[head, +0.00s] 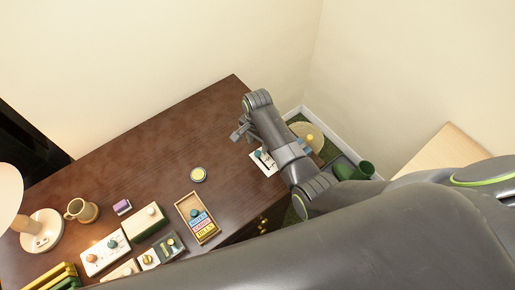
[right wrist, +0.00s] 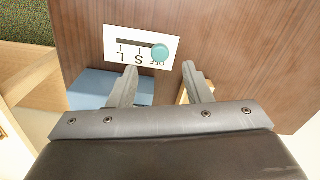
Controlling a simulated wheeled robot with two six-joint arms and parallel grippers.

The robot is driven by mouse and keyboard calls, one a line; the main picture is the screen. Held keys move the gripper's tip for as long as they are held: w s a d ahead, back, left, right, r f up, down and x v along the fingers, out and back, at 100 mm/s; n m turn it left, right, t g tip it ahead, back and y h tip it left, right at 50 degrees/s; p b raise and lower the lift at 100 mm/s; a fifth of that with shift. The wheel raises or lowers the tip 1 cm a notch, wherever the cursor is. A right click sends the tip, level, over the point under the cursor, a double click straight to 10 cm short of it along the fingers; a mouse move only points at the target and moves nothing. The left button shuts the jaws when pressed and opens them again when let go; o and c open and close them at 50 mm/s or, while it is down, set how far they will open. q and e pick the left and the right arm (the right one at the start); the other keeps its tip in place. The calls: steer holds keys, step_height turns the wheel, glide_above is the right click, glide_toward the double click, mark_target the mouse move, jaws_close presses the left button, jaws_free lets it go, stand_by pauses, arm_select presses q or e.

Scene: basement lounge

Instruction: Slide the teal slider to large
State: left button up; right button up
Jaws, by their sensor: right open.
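The teal slider knob (right wrist: 160,52) sits at the right end of a dark slot in a white panel (right wrist: 108,48), beside the OFF mark. The marks S and L stand further left along the slot in the right wrist view. In the head view the panel (head: 270,168) lies on the brown desk, partly hidden by my right arm. My right gripper (right wrist: 160,68) is open and empty; its fingertips appear just below the panel in the wrist view, apart from the knob. In the head view the right gripper (head: 241,132) is over the desk. My left gripper is not in view.
A wooden tray (head: 184,207) with coloured labels, a yellow-topped round item (head: 198,174), a mug (head: 80,211) and several control boxes stand on the desk. A blue surface (right wrist: 88,88) shows near the left finger. The desk's far part (head: 185,125) is clear.

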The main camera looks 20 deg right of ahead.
mark_target(258, 152)
steer(key=shift+f, duration=2.5)
jaws_close()
